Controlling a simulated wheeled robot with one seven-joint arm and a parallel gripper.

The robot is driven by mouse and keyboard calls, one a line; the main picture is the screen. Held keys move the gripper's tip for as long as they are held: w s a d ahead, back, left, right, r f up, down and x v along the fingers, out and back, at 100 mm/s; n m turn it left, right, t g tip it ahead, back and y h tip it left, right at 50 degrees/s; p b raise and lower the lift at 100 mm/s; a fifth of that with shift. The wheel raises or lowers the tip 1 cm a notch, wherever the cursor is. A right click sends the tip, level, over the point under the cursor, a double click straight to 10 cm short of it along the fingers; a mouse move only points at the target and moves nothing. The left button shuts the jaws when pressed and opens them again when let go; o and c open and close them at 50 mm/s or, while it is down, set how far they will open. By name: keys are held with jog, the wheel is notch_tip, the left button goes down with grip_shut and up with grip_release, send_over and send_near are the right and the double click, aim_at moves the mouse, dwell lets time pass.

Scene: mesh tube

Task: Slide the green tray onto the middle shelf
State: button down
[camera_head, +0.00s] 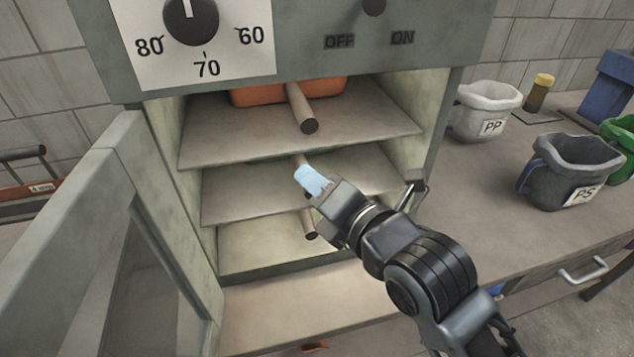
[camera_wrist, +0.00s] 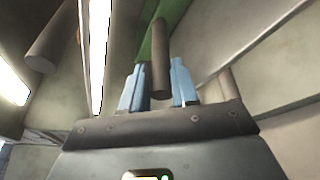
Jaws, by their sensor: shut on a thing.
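My gripper (camera_head: 312,180) is at the front of the open oven cabinet, level with the middle shelf (camera_head: 245,194). In the wrist view its blue fingers (camera_wrist: 158,88) are shut on the brown round handle (camera_wrist: 160,62) of the green tray (camera_wrist: 174,14). Only a strip of the tray shows there, behind the handle. In the head view the tray is almost wholly hidden under the top shelf (camera_head: 375,120), in the gap above the middle shelf. Whether it rests fully on the shelf I cannot tell.
An orange tray (camera_head: 265,94) with a brown handle (camera_head: 303,108) is on the top shelf. Another handle (camera_head: 308,226) shows lower down, below the gripper. The open door (camera_head: 85,240) stands at the left. PP (camera_head: 487,108) and PS (camera_head: 565,172) bins stand on the counter at right.

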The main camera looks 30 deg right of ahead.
jog(key=c, duration=0.8)
grip_release()
jog(key=shift+f, duration=0.15)
jog(key=shift+o, duration=1.3)
jog(key=shift+f, duration=0.1)
jog(key=shift+d, duration=0.1)
jog(key=shift+c, duration=0.6)
